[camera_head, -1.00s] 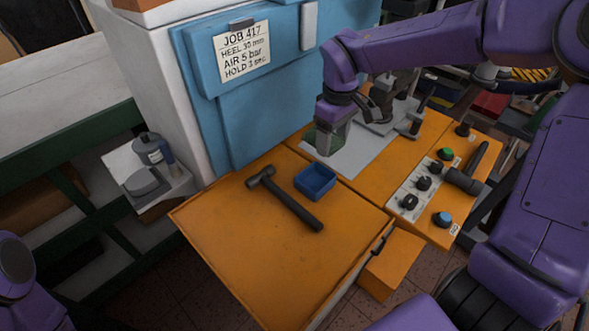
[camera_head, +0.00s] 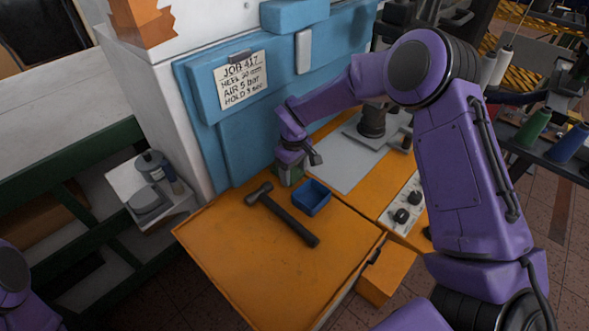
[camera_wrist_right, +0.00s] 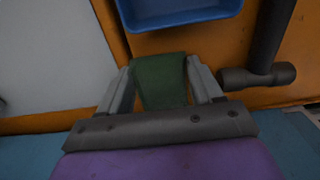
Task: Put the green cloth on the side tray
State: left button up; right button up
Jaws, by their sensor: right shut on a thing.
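The green cloth (camera_head: 291,182) hangs from my right gripper (camera_head: 290,164) near the back of the orange bench, beside the blue bin. In the right wrist view the cloth (camera_wrist_right: 160,80) sits between the two fingers of my right gripper (camera_wrist_right: 160,88), which are shut on it. The fingers and wrist hide part of it in the head view. The side tray (camera_head: 121,178) is a small white shelf at the left of the machine. My left gripper is out of view; only a piece of my left arm shows at the lower left.
A blue bin (camera_head: 311,198) and a hammer (camera_head: 283,216) lie on the orange bench (camera_head: 240,265). A bottle (camera_head: 152,165) and a round grey container (camera_head: 147,200) stand on the side tray. The blue machine front (camera_head: 225,140) rises behind the bench.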

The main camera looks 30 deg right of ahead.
aim_at(295, 175)
jog(key=shift+s+f+b, duration=0.1)
jog(key=shift+f+b, duration=0.05)
jog(key=shift+b, duration=0.15)
jog(key=o, duration=1.1)
jog(key=shift+r, duration=0.55)
notch_tip(295, 175, up, 11)
jog(key=shift+r+b, duration=0.2)
jog(key=shift+b, duration=0.75)
